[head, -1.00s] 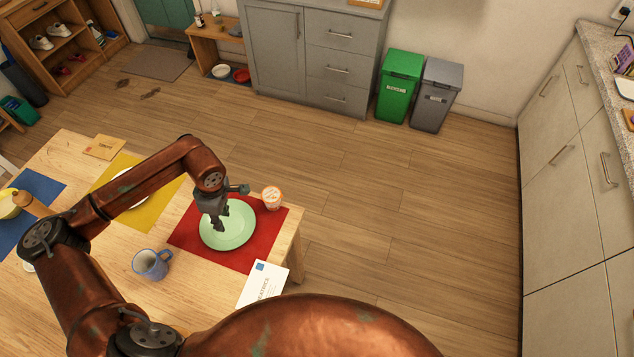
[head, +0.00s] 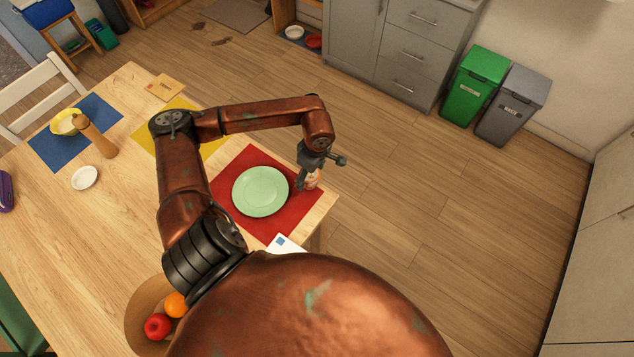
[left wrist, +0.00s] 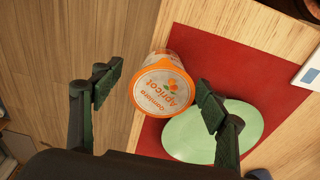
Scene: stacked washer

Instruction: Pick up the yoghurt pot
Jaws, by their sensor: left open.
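The yoghurt pot (left wrist: 163,88) has a white lid with an orange rim and the word Apricot. In the left wrist view it lies between the two open fingers of my left gripper (left wrist: 154,98), with a gap on each side. In the head view the pot (head: 313,180) stands at the right edge of the red mat, partly hidden by my left gripper (head: 305,180). The gripper is open and empty, right above or beside the pot; I cannot tell how high. My right gripper is not in view.
A green plate (head: 260,191) lies on the red mat (head: 262,231), close left of the pot. The table (head: 110,240) ends just right of the pot. A white envelope (head: 284,243) lies near the mat's front. An apple (head: 158,326) and an orange (head: 176,304) are nearer me.

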